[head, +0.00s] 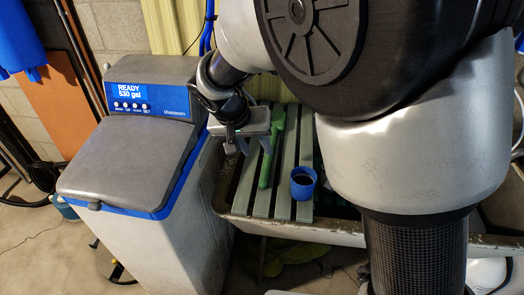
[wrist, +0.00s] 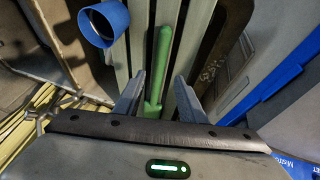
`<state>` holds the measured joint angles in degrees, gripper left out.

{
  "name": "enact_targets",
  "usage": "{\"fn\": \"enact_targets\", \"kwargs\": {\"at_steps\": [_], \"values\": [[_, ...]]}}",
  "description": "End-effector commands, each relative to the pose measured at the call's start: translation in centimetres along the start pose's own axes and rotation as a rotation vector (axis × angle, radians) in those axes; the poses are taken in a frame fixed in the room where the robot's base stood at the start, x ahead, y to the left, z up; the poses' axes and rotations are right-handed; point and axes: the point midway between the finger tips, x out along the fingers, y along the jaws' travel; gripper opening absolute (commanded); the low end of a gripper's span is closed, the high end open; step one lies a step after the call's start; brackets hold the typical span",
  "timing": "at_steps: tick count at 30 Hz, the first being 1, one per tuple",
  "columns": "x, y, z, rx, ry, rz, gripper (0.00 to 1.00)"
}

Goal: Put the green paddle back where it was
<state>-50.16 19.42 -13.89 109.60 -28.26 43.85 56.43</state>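The long green paddle (head: 272,150) lies on the pale slats of a bench-like rack, with its length running along them. In the wrist view the paddle (wrist: 160,65) shows between my two fingers. My gripper (head: 250,147) is open, with its fingers pointing down over the slats beside the softener. In the wrist view my gripper (wrist: 158,80) has a wide gap between its fingers and nothing is clamped in it. I cannot tell how far the fingers are above the paddle.
A blue cup (head: 303,182) with dark contents stands on the slats right of the paddle; the cup (wrist: 103,22) is upper left in the wrist view. The grey water softener (head: 130,165) stands close on the left. The slats (head: 284,207) rest over a stone basin (head: 300,232).

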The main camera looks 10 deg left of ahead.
Motion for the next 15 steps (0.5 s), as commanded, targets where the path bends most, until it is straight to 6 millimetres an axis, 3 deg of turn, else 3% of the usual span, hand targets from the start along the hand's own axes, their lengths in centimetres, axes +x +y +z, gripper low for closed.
{"fn": "enact_targets", "kwargs": {"at_steps": [4,11,13,15], "values": [[-2.4,-0.1,0.0,-0.001,0.001,-0.002,0.37],[-3.5,0.1,0.0,0.000,-0.001,-0.001,0.37],[-3.8,0.9,-0.1,0.008,-0.006,-0.006,0.37],[-4.5,2.9,-0.2,0.022,-0.018,-0.020,0.37]]}}
